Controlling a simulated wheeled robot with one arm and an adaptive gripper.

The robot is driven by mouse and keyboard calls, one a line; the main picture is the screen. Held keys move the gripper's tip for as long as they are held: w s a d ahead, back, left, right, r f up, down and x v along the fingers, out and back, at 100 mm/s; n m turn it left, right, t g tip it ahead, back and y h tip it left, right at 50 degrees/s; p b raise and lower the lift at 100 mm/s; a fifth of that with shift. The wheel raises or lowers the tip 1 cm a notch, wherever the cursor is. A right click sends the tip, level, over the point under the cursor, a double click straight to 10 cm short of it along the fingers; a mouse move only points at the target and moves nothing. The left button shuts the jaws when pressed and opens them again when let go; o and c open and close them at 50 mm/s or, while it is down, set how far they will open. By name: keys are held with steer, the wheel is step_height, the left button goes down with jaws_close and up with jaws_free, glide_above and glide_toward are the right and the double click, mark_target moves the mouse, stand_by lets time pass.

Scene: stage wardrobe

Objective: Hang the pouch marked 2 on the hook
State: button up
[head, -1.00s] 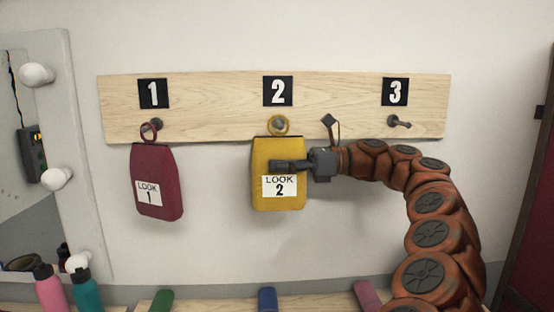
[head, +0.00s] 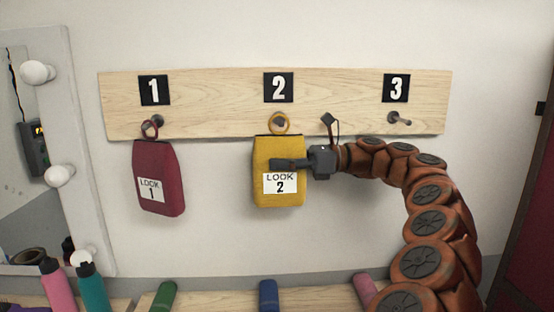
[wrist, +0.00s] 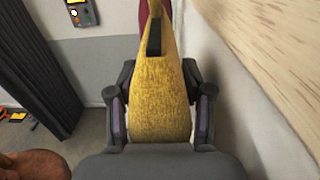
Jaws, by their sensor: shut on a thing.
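The yellow pouch (head: 279,150), labelled LOOK 2, hangs upright in front of the board under the number 2 sign (head: 278,87). My gripper (head: 284,165) reaches in from the right and is shut on the pouch's body. In the wrist view the yellow fabric (wrist: 160,100) fills the space between the two fingers. The pouch's yellow ring (head: 271,124) stands up at hook 2 (head: 279,122), with the dark peg showing inside the ring's outline. I cannot tell how far the peg passes through it.
A red pouch (head: 159,178) labelled LOOK 1 hangs at hook 1, left of the yellow one. Hook 3 (head: 400,119) is bare.

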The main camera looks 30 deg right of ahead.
steer(key=o, duration=1.4)
steer(key=shift+c, duration=0.2)
